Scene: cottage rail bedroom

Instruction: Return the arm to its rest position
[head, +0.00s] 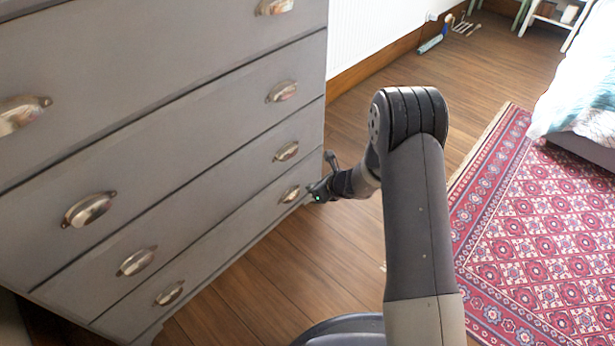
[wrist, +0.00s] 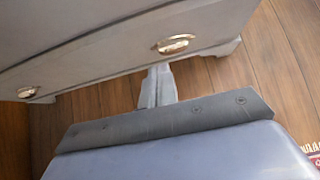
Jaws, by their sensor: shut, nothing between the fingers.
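My arm reaches forward and bends down to the left in the head view. My gripper (head: 313,190) is low over the floor, close to the right end of the grey dresser (head: 190,130). It appears near the bottom drawer's right-hand cup handle (head: 289,194), but I cannot tell whether it touches the dresser. In the wrist view my gripper's fingers (wrist: 158,86) are together and empty, pointing at the dresser's lower edge (wrist: 110,80). Two metal handles show beyond them, the right one (wrist: 174,44) and the left one (wrist: 27,92). All visible drawers look closed.
Bare wooden floor (head: 285,265) lies between the dresser and the red patterned rug (head: 540,220). A bed (head: 590,95) stands at the right. A white radiator (head: 365,30) is on the wall behind, with small items (head: 430,43) on the floor near it.

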